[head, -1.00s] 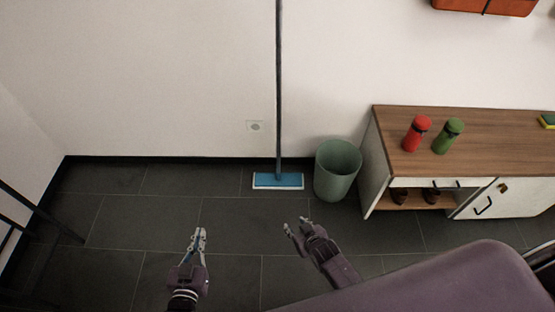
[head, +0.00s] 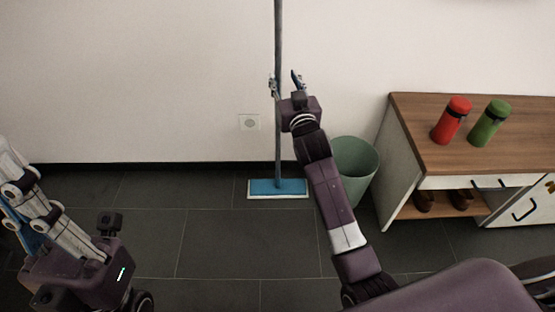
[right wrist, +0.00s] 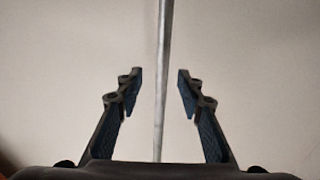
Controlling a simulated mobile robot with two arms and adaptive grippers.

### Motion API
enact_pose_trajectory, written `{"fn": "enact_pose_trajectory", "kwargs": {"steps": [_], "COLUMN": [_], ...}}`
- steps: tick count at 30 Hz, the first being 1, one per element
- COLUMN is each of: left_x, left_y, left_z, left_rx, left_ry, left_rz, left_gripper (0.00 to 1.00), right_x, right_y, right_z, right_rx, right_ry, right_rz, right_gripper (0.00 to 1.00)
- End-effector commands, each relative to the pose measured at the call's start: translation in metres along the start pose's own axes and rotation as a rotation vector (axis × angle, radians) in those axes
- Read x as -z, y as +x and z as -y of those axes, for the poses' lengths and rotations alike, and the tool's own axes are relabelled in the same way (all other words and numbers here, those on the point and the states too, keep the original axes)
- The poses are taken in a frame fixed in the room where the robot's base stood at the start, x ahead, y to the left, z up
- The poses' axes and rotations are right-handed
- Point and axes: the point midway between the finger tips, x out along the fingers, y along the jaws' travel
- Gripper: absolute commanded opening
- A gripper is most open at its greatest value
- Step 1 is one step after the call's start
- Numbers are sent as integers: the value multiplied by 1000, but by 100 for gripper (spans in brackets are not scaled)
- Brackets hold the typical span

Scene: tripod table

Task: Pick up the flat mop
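The flat mop stands upright against the white wall in the head view, with its blue head (head: 278,187) on the dark floor and its thin grey handle (head: 278,130) running up out of the picture. My right gripper (head: 285,78) is raised at the handle. In the right wrist view the two fingers (right wrist: 158,78) are apart, with the handle (right wrist: 161,100) running between them and a gap on each side. My left arm shows at the lower left of the head view. Its gripper fingers cannot be made out there.
A green bin (head: 354,165) stands right of the mop head, partly behind my right arm. A wooden-topped cabinet (head: 420,150) at the right bears a red bottle (head: 452,120) and a green bottle (head: 489,123). The tiled floor (head: 150,210) left of the mop is clear.

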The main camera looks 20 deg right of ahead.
Motion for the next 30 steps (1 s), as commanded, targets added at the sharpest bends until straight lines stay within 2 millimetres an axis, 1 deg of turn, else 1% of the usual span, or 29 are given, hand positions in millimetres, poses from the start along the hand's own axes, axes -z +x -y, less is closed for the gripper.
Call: {"fn": "enact_pose_trajectory", "kwargs": {"steps": [1,5,11,13,16,19,24,25,30], "left_x": [-1,-3,-7,-7,-8,-8,-8,-8,-8], "left_y": [-4,-10,-28,-24,-20,-18,-18,-18,-18], "left_z": [0,0,0,0,0,0,0,0,0], "left_rx": [0,0,0,-7,-12,-14,-14,-14,-14], "left_ry": [0,0,0,2,4,5,5,5,5], "left_rz": [2,3,4,-13,-25,-28,-28,-27,-27], "left_gripper": [0,0,0,0,0,0,0,0,0], "right_x": [-1,-1,-2,-1,0,0,1,1,1], "right_y": [6,18,44,53,62,65,64,64,64], "right_z": [0,1,4,4,4,4,4,4,4], "right_rx": [0,1,1,1,1,1,1,1,1], "right_ry": [-1,-1,-2,-2,-2,-2,-1,-1,-1], "right_rz": [-1,-1,-1,1,1,2,2,2,2], "right_gripper": [35,35,35,35,35,35,35,34,15]}}
